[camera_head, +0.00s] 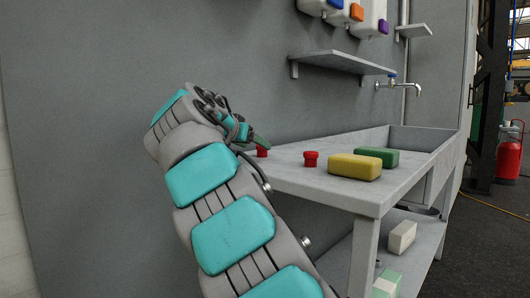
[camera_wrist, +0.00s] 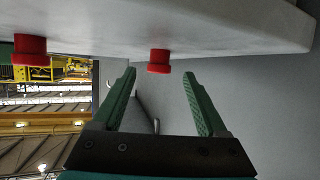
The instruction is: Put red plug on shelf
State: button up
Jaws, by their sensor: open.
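Two red plugs stand on the grey table (camera_head: 300,180). One red plug (camera_head: 262,152) is near the table's left end, close to my gripper (camera_head: 258,140); the other red plug (camera_head: 311,159) is further right. The wrist view is upside down. In it, one red plug (camera_wrist: 159,62) lies in line with the gap between my open green fingers (camera_wrist: 159,76), just beyond the tips. Another red plug (camera_wrist: 30,50) is to the left, outside the fingers. My gripper holds nothing. A grey wall shelf (camera_head: 345,62) is above the table, its visible top bare.
A yellow block (camera_head: 354,167) and a green block (camera_head: 377,155) lie right of the plugs. A tap (camera_head: 400,87) and sink basin (camera_head: 425,139) are at the far right. Dispensers (camera_head: 340,12) hang above the shelf. A white block (camera_head: 402,237) sits on the table's lower level.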

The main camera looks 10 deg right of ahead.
aim_at(259, 148)
jog(key=x, duration=0.4)
jog(key=shift+d+f, duration=0.15)
jog(key=shift+f, duration=0.1)
jog(key=shift+c, duration=0.4)
grip_shut()
